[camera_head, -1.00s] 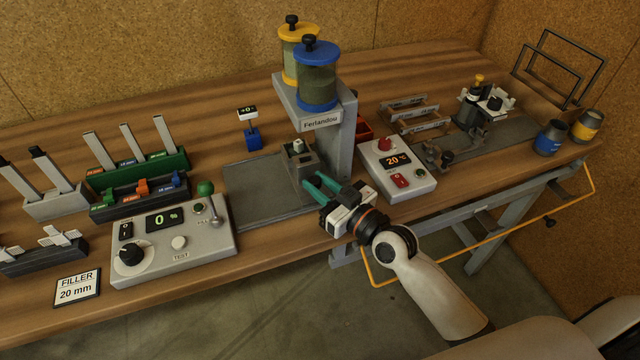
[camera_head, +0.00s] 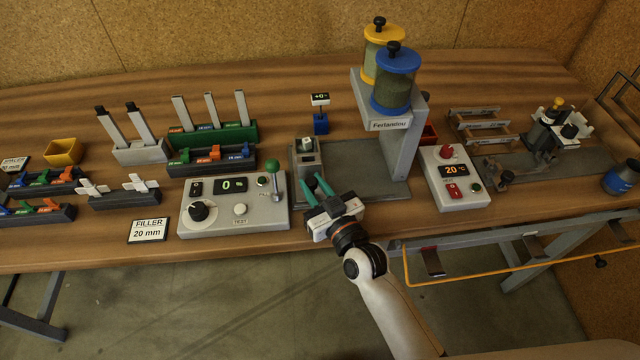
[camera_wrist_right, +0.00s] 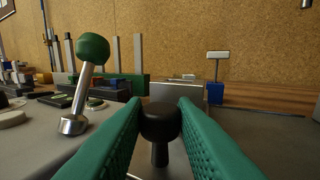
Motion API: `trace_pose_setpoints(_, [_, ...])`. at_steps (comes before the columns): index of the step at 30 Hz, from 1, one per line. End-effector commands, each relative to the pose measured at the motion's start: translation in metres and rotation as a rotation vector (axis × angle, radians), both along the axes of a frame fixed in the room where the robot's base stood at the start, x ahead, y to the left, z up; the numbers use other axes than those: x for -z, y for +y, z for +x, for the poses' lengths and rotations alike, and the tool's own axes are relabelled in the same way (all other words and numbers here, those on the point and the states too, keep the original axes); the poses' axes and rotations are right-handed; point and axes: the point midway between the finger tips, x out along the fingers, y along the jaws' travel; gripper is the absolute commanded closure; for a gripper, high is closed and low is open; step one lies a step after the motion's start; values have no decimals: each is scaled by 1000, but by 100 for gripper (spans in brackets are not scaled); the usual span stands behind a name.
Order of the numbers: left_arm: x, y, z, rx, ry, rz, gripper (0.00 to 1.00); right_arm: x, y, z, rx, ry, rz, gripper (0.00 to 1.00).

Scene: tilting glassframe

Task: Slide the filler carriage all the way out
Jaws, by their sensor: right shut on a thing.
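The filler carriage (camera_head: 305,166) is a grey block with a small pale piece on top. It stands at the left end of the dark grey base plate (camera_head: 365,172), well clear of the filler column (camera_head: 403,145) marked "Ferlandou". My right gripper (camera_head: 317,189) is at the front side of the carriage, its green fingers pointing away from me. In the right wrist view those fingers (camera_wrist_right: 161,110) are shut on a round black knob (camera_wrist_right: 161,121) on a short stem. In the head view the fingers hide the knob. My left gripper is not in view.
A control box (camera_head: 235,217) with a green-topped lever (camera_head: 273,173) stands close to the left of the carriage. A red-knobbed heater box (camera_head: 450,178) stands right of the column. A small blue display stand (camera_head: 320,122) is behind. The plate right of the carriage is bare.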

Motion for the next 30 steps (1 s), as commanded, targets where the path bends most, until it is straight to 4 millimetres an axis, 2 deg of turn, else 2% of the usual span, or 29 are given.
trace_pose_setpoints(1, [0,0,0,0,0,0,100,0,3,-1,-6,3,4,70])
trace_pose_setpoints(4, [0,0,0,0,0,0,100,0,3,-1,-6,3,4,54])
trace_pose_setpoints(12, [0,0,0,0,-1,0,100,0,2,-1,-4,2,2,53])
trace_pose_setpoints(16, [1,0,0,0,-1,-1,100,1,-2,-8,-3,3,2,53])
trace_pose_setpoints(30, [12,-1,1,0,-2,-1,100,2,-38,-91,-5,5,1,53])
